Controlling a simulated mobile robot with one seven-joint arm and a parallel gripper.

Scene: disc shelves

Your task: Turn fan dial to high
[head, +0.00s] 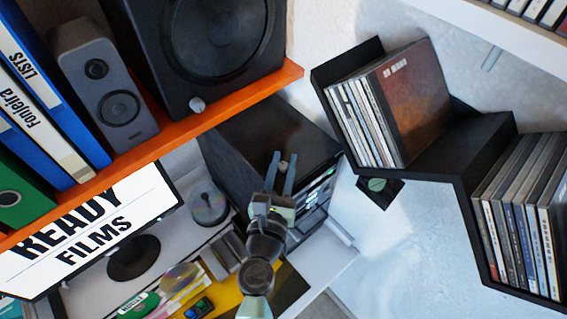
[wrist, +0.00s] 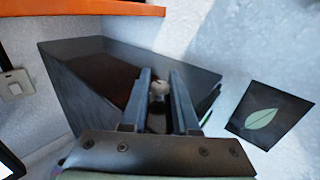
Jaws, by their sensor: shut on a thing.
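My gripper (head: 283,168) reaches up over the black box-shaped case (head: 265,128) under the orange shelf. Its two fingers are closed on a small pale round knob (head: 284,164). In the wrist view my gripper (wrist: 159,84) has the same knob (wrist: 159,89) between its fingertips. I cannot tell whether the knob is attached to the case or loose, and no dial markings can be read. No fan can be made out.
The orange shelf (head: 245,93) runs above the case. Black hexagonal wall shelves (head: 462,147) with discs stand close on the right. A monitor (head: 85,230) and a disc stack (head: 209,205) lie to the left. A dark leaf-marked card (wrist: 266,117) is right of the gripper.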

